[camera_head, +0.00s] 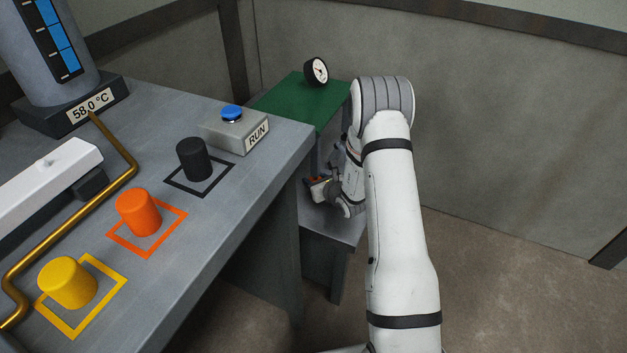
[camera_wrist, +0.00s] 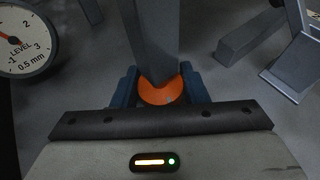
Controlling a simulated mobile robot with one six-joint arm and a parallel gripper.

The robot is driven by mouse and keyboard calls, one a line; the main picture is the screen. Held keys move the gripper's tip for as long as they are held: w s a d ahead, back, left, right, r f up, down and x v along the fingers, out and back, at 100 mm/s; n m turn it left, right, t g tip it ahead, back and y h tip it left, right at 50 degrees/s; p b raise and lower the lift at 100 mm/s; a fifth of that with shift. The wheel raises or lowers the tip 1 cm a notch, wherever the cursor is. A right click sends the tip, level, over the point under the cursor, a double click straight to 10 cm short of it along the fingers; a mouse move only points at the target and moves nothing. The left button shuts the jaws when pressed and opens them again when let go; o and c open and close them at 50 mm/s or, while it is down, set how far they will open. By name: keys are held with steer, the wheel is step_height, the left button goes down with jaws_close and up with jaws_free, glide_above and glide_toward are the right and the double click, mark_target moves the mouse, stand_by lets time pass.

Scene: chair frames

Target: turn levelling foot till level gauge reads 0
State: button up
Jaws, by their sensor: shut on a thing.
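The orange levelling foot (camera_wrist: 160,92) sits at the bottom of a grey leg (camera_wrist: 157,38) in the wrist view. My gripper (camera_wrist: 162,88) is shut on it, a dark blue finger on each side. In the head view my gripper (camera_head: 320,187) is low beside the green-topped stand, with a bit of orange at its tip. The level gauge (camera_wrist: 22,42) is cut off at the wrist view's left edge. Its red needle points left and slightly up, and the scale there is partly outside the frame. The gauge (camera_head: 316,71) stands on the green top (camera_head: 291,99); its reading is too small there.
A grey bench (camera_head: 226,235) on the left carries yellow (camera_head: 67,282), orange (camera_head: 139,212) and black (camera_head: 194,159) knobs, a RUN box (camera_head: 236,134) and a brass pipe (camera_head: 131,172). Its edge is close to my arm. Open floor (camera_head: 500,270) lies to the right.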

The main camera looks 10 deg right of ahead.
steer(key=shift+c, duration=0.7)
steer(key=shift+a, duration=0.2)
steer(key=shift+c, duration=0.3)
steer(key=shift+d, duration=0.15)
steer(key=shift+n+y, duration=0.4)
steer(key=shift+y, duration=0.1)
steer(key=n+g+y, duration=0.1)
steer(key=n+y, duration=0.1)
steer(key=n+g+y, duration=0.2)
steer(key=shift+w+d+n+g+b, duration=0.1)
steer(key=shift+d+n+g+b, duration=0.05)
steer(key=shift+n+g+b, duration=0.2)
steer(key=n+g+y, duration=0.2)
steer(key=n+g, duration=0.2)
steer(key=shift+y, duration=0.4)
steer(key=shift+n+g+y+b, duration=0.4)
steer(key=shift+n+g+b, duration=0.15)
steer(key=shift+n+g, duration=0.7)
steer(key=shift+r+g, duration=0.1)
steer(key=shift+g, duration=0.2)
